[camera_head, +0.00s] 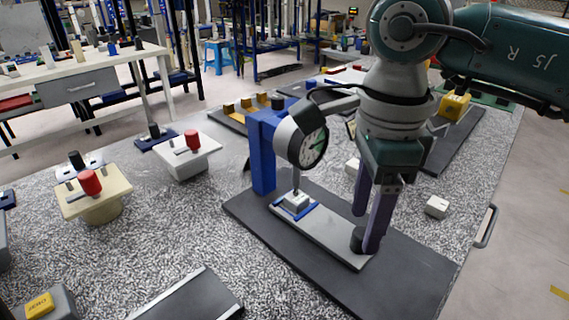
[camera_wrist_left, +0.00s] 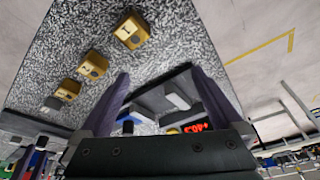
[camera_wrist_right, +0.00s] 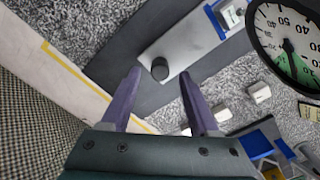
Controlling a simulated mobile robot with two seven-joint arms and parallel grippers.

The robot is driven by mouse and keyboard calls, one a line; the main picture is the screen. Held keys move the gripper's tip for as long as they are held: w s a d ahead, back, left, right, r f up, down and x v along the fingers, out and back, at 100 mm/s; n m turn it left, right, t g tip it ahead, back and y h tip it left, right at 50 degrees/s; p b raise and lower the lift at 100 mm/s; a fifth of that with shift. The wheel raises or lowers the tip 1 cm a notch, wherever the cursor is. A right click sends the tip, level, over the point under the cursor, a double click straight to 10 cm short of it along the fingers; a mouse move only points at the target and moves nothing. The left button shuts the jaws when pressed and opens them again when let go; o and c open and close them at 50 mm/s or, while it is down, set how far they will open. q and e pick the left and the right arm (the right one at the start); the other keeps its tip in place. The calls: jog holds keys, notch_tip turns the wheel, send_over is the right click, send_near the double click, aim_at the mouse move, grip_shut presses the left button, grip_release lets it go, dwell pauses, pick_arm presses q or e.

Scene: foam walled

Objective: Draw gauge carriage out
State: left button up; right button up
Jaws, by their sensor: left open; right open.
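The gauge carriage (camera_head: 328,237) is a light grey plate lying on a dark base (camera_head: 395,280); it also shows in the right wrist view (camera_wrist_right: 187,45). A dark round knob (camera_wrist_right: 160,69) stands at its near end. A white block in a blue frame (camera_head: 295,203) sits at its far end, under the stem of a dial gauge (camera_head: 312,148) on a blue post (camera_head: 262,150). My right gripper (camera_head: 364,245) is open and points down at the knob, which appears between its fingertips; contact is unclear. My left gripper (camera_wrist_left: 165,85) is open and empty in its wrist view.
A cream box with a red knob (camera_head: 95,195) and a white box with a red knob (camera_head: 188,155) stand left. Small white blocks (camera_head: 437,206) lie to the right of the base. A handle (camera_head: 486,227) is on the table's right edge. Speckled tabletop between is clear.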

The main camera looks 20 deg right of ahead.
jog(key=shift+f, duration=0.9)
grip_shut()
dwell(0.8)
